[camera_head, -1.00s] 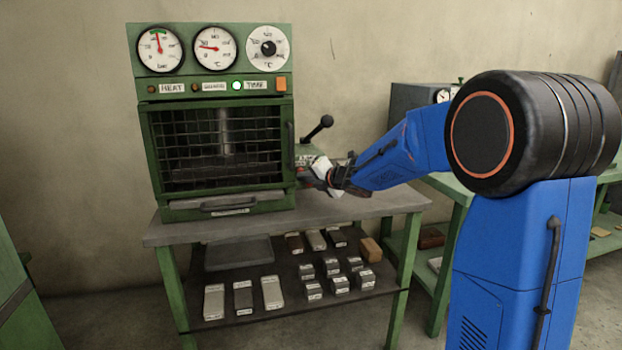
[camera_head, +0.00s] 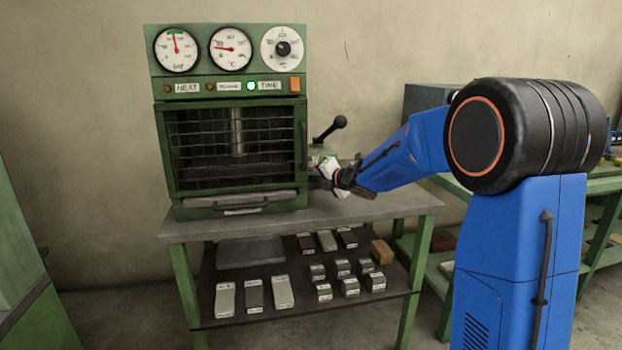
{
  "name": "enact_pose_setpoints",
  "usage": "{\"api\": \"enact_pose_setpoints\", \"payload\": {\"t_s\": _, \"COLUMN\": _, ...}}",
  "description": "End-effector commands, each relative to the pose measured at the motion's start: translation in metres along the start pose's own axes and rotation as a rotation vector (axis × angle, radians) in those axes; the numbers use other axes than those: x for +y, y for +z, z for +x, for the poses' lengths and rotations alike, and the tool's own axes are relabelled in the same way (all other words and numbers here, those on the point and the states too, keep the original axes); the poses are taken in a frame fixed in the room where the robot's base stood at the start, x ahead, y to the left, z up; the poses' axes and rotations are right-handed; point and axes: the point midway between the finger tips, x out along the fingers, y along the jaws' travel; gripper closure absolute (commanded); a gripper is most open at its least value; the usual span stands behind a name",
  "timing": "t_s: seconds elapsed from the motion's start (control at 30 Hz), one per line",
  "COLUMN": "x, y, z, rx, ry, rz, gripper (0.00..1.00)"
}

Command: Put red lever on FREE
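A green press machine (camera_head: 161,150) with a wire-mesh front stands on a bench. A black lever with a ball knob (camera_head: 339,121) sticks up at its right side. No red lever can be made out, and no FREE label is readable. My gripper (camera_head: 317,172) is beside the machine's right side, below the black lever. Its fingers are small and partly lost against the machine parts there, so I cannot tell if they are open or touching anything.
The grey bench top (camera_head: 370,208) is clear to the right of the machine. Its lower shelf (camera_head: 222,272) holds several metal blocks and a brown block (camera_head: 381,252). A green cabinet (camera_head: 25,240) stands at the left. Another green bench (camera_head: 595,187) stands at the right.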

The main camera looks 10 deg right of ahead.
Motion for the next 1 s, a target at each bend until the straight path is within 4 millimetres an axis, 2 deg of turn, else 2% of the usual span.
{"api": "enact_pose_setpoints", "payload": {"t_s": 0.47, "x": 0.000, "y": 0.007, "z": -0.004, "rx": -0.001, "ry": 0.051, "rz": 0.096, "gripper": 1.00}}
{"api": "enact_pose_setpoints", "payload": {"t_s": 1.0, "x": -0.004, "y": 0.032, "z": -0.017, "rx": -0.001, "ry": 0.274, "rz": 0.505, "gripper": 1.00}}
